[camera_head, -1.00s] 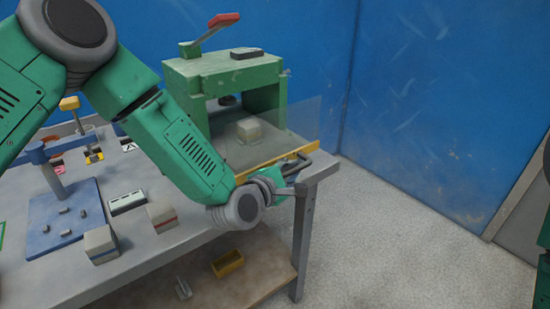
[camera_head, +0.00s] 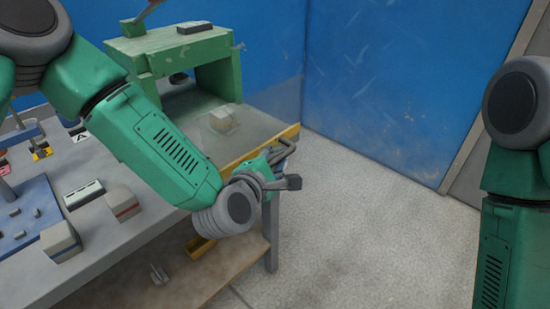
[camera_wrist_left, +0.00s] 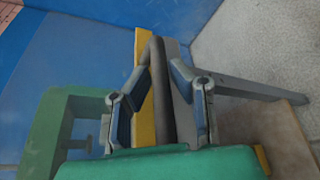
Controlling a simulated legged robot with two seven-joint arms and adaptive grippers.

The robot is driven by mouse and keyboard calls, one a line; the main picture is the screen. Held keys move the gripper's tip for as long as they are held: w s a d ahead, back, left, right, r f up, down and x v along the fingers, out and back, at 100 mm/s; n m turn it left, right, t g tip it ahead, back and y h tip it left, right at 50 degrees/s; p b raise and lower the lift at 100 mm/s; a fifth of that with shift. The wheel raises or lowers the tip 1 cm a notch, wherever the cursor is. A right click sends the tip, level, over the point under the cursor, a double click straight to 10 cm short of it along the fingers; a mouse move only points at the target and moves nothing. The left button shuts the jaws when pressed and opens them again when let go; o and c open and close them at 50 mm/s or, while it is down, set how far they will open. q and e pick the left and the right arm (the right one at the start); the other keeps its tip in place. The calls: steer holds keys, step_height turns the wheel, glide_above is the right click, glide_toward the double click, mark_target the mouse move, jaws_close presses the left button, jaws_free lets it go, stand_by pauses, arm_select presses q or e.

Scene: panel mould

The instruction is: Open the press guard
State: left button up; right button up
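The green press (camera_head: 215,75) stands on the bench with a clear guard panel (camera_head: 262,115) across its front. A yellow strip (camera_head: 250,155) runs along the guard's lower edge, with a dark bar handle (camera_head: 286,150) in front of it. My left gripper (camera_head: 276,165) is at this handle. In the left wrist view my left gripper (camera_wrist_left: 160,70) has its fingers on either side of the dark handle (camera_wrist_left: 159,110), bent in against it, beside the yellow strip (camera_wrist_left: 145,115). The guard is down. My right arm shows at the right edge; its gripper is out of view.
A pale block (camera_head: 222,120) sits behind the guard. Small boxes (camera_head: 122,204) and a blue fixture (camera_head: 30,215) stand on the bench at left. A yellow bin (camera_head: 200,246) is on the shelf below. Blue walls stand behind; the floor at right is clear.

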arm_select(q)
steer(key=shift+o, duration=0.7)
steer(key=shift+w+d, duration=0.1)
steer(key=shift+d, duration=0.05)
steer(key=v, duration=1.2)
steer(key=s+a+f+m+g, duration=0.2)
steer(key=s+f+m+g, duration=0.15)
steer(key=f, duration=0.35)
steer(key=s+a+f+m+g+y, duration=0.1)
steer(key=s+a+f+m+g, duration=0.1)
steer(key=s+f+m, duration=0.3)
steer(key=s+a+f+m+g, duration=0.3)
steer(key=f+m, duration=0.1)
steer(key=f, duration=0.4)
steer(key=s+a+f+m+g+y, duration=0.2)
steer(key=s+a+f+m, duration=0.1)
steer(key=s+a, duration=0.3)
steer(key=s+a+f+m+g+y, duration=0.2)
steer(key=s+a+f+m+g, duration=0.1)
steer(key=s+a+m, duration=0.2)
steer(key=shift+s+a+f+m+g, duration=0.4)
steer(key=shift+s+a, duration=0.4)
steer(key=shift+a, duration=0.2)
